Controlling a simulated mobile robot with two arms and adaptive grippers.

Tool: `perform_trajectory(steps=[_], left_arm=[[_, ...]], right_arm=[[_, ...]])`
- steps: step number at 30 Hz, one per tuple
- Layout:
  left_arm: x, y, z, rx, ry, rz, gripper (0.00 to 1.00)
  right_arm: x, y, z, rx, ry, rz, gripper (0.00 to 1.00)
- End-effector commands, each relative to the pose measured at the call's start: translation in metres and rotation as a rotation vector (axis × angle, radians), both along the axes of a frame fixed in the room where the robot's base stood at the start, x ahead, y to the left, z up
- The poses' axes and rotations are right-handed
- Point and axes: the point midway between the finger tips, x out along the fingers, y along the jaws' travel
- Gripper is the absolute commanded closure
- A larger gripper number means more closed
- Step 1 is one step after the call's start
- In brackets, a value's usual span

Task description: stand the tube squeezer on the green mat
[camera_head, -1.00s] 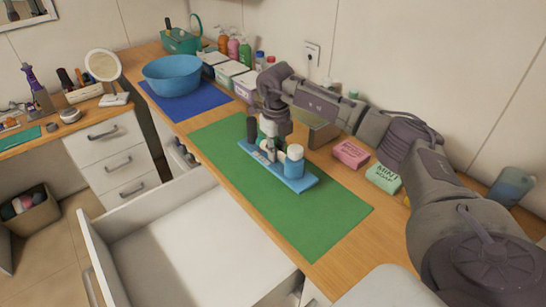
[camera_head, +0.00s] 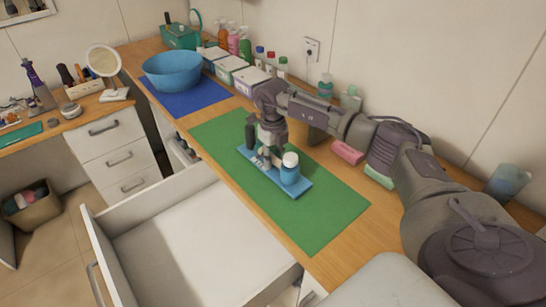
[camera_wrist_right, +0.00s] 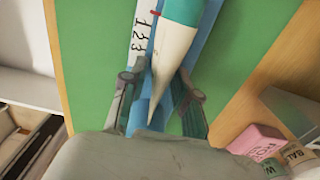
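The tube squeezer (camera_head: 304,187) has a long blue base, a dark upright part at its far end, and a blue bottle-like part with a white cap at its near end. It is upright, low over or on the green mat (camera_head: 325,215); I cannot tell any small gap beneath it. My right gripper (camera_head: 268,152) points down at its middle, partly hiding it. My left gripper is not in view.
A blue bowl (camera_head: 172,70) stands on a blue mat (camera_head: 200,103). White boxes (camera_head: 250,77) and bottles line the wall. An open white drawer (camera_head: 200,245) is in front.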

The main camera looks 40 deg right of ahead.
Motion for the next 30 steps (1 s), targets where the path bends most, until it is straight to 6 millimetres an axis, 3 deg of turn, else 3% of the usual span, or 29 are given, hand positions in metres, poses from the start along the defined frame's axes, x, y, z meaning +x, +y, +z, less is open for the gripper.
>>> perform_trajectory(steps=[9,14,24,30], left_arm=[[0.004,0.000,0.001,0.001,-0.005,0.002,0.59],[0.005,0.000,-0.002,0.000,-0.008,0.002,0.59],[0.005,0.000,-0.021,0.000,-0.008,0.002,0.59],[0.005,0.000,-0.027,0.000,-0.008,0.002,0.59]], right_arm=[[0.000,0.000,0.001,0.000,0.000,0.000,0.59],[0.001,-0.001,0.013,0.000,-0.004,-0.001,0.59],[0.001,0.000,0.082,0.000,-0.005,-0.001,0.59],[0.001,0.000,0.113,0.000,-0.003,0.000,0.59]])
